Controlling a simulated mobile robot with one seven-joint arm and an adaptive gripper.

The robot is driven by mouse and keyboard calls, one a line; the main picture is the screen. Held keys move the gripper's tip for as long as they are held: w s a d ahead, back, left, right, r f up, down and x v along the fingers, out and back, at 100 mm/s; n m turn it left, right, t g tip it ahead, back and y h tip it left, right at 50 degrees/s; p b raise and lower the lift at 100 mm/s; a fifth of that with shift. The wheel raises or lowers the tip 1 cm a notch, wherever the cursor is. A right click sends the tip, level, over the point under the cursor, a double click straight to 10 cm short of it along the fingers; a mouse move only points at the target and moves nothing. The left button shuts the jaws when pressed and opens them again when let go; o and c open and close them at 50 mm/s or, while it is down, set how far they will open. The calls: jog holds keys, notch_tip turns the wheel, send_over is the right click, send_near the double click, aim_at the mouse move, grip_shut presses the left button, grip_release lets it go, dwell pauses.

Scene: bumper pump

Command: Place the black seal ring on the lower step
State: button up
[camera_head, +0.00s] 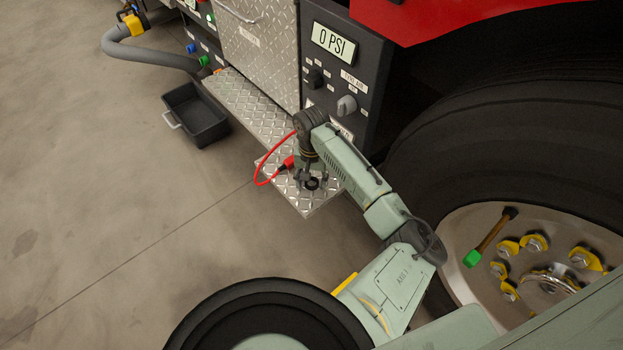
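A small black ring (312,184), which looks like the seal ring, shows at the near end of the silver diamond-plate step (303,204), low beside the truck. My gripper (312,179) points down over this step, with its dark fingers spread on either side of the ring. The fingers look open, with the ring between them. The ring seems to lie on the plate, but I cannot tell whether it touches the fingers. My arm reaches in from the lower right.
A red cable (263,170) with a red plug lies left of my gripper. A control panel (345,75) reading 0 PSI stands behind it, and a large tyre (500,140) is at right. A black bin (196,113) sits on the floor, which is clear at left.

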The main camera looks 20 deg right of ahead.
aim_at(311, 183)
jog(key=shift+o, duration=0.4)
notch_tip(311, 183, up, 12)
jog(key=shift+r+b, duration=0.15)
jog(key=shift+b, duration=0.15)
